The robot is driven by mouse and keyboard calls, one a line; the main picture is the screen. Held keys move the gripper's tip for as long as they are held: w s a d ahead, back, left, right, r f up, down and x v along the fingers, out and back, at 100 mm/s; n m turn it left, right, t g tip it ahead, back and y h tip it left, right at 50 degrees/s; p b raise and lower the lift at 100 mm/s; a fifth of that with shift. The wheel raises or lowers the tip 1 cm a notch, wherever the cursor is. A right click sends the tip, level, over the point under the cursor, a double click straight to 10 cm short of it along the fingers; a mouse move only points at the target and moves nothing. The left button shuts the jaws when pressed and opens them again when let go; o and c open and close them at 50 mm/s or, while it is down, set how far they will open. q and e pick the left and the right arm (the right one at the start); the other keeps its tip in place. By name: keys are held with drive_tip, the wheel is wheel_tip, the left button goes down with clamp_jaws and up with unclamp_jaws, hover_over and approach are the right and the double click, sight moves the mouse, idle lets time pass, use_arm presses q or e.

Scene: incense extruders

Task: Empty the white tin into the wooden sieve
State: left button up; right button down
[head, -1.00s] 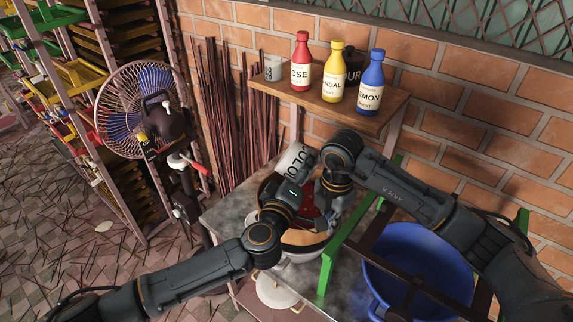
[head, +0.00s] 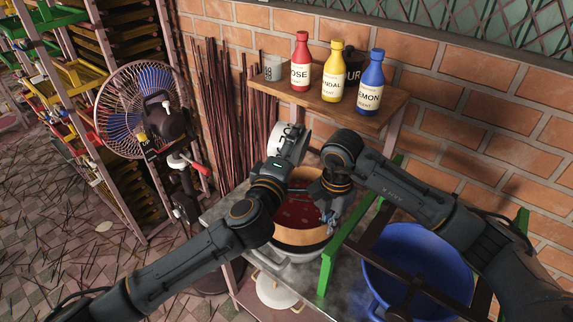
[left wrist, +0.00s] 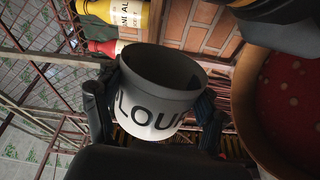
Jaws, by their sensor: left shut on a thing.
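The white tin (head: 290,138) is in my left gripper (head: 281,160), beyond and above the far left side of the wooden sieve (head: 300,237). In the left wrist view the tin (left wrist: 155,118) sits between both fingers, its dark lettering partly showing. Its open mouth shows a grey inside wall; the bottom is hidden. The sieve has a light wooden rim and a dark red inside with a few paler specks. It also shows at the right of the left wrist view (left wrist: 243,95). My right gripper (head: 329,212) is at the sieve's right rim; its grip is unclear.
The sieve rests over a pale basin (head: 290,256) on a grey metal table. A green-edged frame and a blue tub (head: 420,262) stand to the right. A shelf (head: 325,103) with bottles is behind. A fan (head: 140,105) stands at left.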

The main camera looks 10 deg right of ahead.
use_arm(q)
drive_tip(key=shift+w+a+f+n, duration=0.1)
drive_tip(key=shift+a+n, duration=0.1)
drive_tip(key=shift+n, duration=0.3)
drive_tip(key=shift+w+a+n, duration=0.1)
drive_tip(key=shift+a+n, duration=0.05)
drive_tip(key=shift+n, duration=0.35)
drive_tip(key=f+n, duration=0.1)
drive_tip(key=n, duration=0.2)
drive_tip(key=shift+w+a+f, duration=0.1)
drive_tip(key=shift+a+f, duration=0.05)
drive_tip(key=shift+f, duration=0.05)
drive_tip(key=n, duration=0.1)
drive_tip(key=f+n, duration=0.1)
drive_tip(key=n, duration=0.2)
drive_tip(key=shift+w+a+f, duration=0.15)
drive_tip(key=shift+a+f, duration=0.05)
drive_tip(key=shift+f, duration=0.05)
drive_tip(key=shift+w+a+r+n, duration=0.15)
drive_tip(key=shift+r+n, duration=0.1)
drive_tip(key=shift+n, duration=1.5)
drive_tip(key=shift+w+a+r+n, duration=0.1)
drive_tip(key=shift+a+r+n, duration=0.15)
drive_tip(key=shift+n, duration=1.45)
drive_tip(key=shift+w+a+r+n, duration=0.1)
drive_tip(key=shift+r+n, duration=0.15)
drive_tip(key=shift+n, duration=1.5)
